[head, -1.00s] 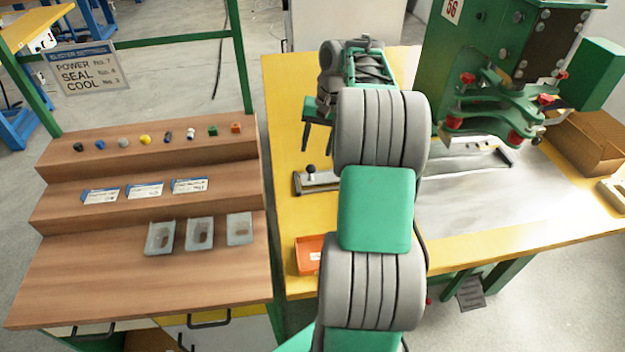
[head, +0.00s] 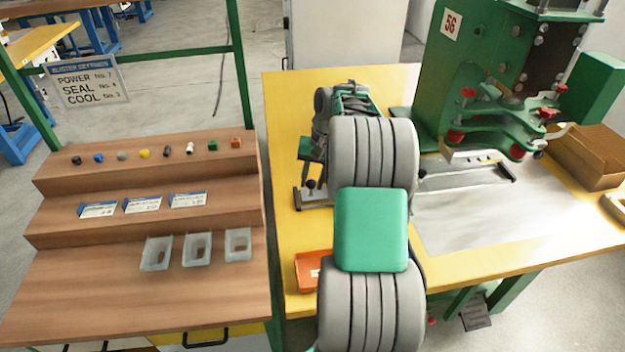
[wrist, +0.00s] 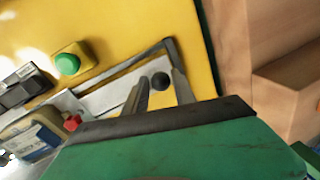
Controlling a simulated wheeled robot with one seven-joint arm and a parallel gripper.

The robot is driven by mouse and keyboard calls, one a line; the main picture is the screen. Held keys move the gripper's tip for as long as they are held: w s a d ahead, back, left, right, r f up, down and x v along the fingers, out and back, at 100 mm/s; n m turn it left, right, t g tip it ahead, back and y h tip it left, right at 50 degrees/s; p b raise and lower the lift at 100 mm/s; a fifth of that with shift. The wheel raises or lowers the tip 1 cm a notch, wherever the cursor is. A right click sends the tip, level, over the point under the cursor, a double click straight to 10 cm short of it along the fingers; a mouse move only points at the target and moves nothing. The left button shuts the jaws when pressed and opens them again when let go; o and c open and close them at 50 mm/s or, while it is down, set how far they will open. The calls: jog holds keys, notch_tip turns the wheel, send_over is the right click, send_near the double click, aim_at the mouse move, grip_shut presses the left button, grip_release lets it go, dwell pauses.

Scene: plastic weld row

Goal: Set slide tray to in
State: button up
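The slide tray's near end, a grey metal frame (head: 301,198), lies on the yellow table at the left. A black ball knob (head: 311,184) stands on it. My gripper (head: 308,178) is low over this end, with its fingers close to the knob and partly hidden by my arm. In the wrist view my gripper (wrist: 160,76) is open, and the black knob (wrist: 160,81) shows between the two fingers. I cannot tell whether they touch it. The frame's rail (wrist: 140,62) runs behind the knob. My arm hides the tray's middle.
The green press (head: 480,80) stands at the right over a metal sheet (head: 500,215). A green button (wrist: 67,63) shows in the wrist view. An orange bin (head: 308,270) sits near the table's front edge. A brown box (head: 590,155) is far right; a wooden stepped rack (head: 150,205) is left.

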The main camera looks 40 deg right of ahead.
grip_shut()
dwell(1.0)
